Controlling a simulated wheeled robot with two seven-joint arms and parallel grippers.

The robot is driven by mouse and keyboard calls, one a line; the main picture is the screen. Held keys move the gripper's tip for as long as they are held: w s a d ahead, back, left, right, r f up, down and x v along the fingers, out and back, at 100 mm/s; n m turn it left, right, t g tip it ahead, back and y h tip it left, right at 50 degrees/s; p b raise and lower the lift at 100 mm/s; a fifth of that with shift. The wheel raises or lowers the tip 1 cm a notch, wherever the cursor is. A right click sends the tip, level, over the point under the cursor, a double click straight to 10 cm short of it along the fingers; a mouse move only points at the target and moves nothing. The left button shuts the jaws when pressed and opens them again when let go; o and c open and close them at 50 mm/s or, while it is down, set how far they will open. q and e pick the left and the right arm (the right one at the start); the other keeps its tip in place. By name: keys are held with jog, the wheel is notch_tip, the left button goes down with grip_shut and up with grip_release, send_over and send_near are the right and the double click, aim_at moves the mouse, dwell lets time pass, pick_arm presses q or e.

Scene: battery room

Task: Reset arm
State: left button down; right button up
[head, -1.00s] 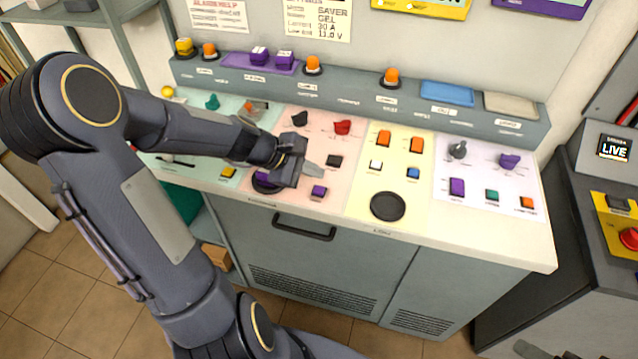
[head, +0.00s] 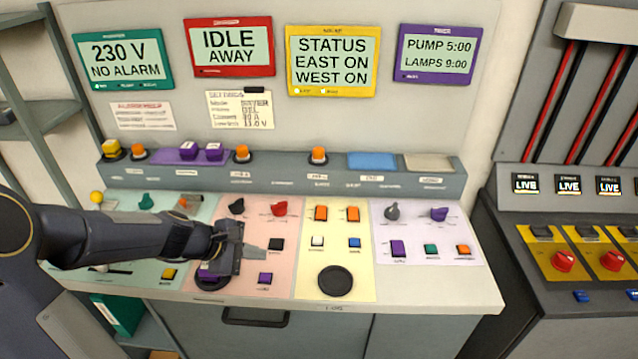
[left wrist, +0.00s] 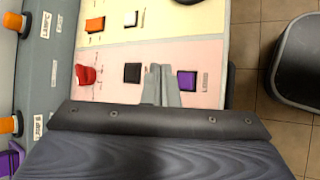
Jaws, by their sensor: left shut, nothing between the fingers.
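My left gripper (head: 256,252) is over the pink section of the control panel (head: 480,290), its fingers together and empty. In the left wrist view its closed fingers (left wrist: 161,85) point between a black square button (left wrist: 132,73) and a purple square button (left wrist: 187,81). I cannot tell whether the fingertips touch the panel. A red knob (head: 280,208) and a black knob (head: 237,206) stand behind the gripper. A round purple-and-black control (head: 212,283) is partly hidden under the gripper. My right gripper is not in view.
Four wall displays stand above the panel; the red-framed display (head: 229,47) reads IDLE AWAY and the yellow-framed one (head: 331,60) reads STATUS EAST ON WEST ON. A raised ledge (head: 450,180) with orange buttons runs behind. A dark cabinet (head: 545,300) with red knobs stands right.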

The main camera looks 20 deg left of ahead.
pick_arm(q)
jog(key=s+d+r+m+g+y, duration=0.1)
jog(key=s+d+r+m, duration=0.6)
jog(key=s+m, duration=0.25)
jog(key=s+d+m+y, duration=0.1)
jog(key=s+m, duration=0.6)
jog(key=s, duration=0.4)
jog(key=shift+s+r+m, duration=0.35)
jog(key=shift+s+r, duration=0.05)
jog(key=shift+r, duration=0.05)
jog(key=shift+d, duration=0.1)
